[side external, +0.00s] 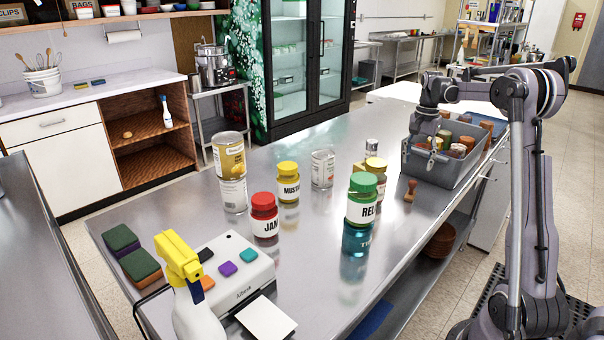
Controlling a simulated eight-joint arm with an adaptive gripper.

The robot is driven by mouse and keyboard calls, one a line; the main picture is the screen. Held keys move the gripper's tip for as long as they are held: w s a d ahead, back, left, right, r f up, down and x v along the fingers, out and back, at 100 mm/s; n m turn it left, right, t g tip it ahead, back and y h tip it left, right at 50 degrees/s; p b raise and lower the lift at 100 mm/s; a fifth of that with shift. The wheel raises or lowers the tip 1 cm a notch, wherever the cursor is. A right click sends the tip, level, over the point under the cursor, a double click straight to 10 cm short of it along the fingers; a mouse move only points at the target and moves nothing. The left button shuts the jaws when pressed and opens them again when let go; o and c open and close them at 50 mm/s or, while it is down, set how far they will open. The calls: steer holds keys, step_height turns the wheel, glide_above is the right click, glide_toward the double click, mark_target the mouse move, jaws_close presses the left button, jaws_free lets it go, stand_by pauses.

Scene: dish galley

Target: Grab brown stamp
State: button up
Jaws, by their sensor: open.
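A small brown stamp (410,190) with a knobbed handle stands upright on the steel table, just in front of the left end of a grey bin (442,175). My gripper (432,146) is above the left part of the bin, pointing down, behind and above the stamp and apart from it. Its jaws are open, though the fingers are small here. I cannot tell whether they touch anything in the bin. The bin holds several brown, orange and pale cylindrical things (457,151), partly hidden by its wall.
Left of the stamp stand a green-lidded jar (362,205), a silver-topped shaker (371,147), a can (323,168), a mustard jar (288,188) and a red-lidded jar (264,221). A spray bottle (195,310) is at front left. Bare table lies right around the stamp.

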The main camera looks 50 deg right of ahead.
mark_target(412, 188)
step_height(412, 188, down, 11)
steer(key=shift+a+r, duration=0.15)
jaws_close()
stand_by(0.5)
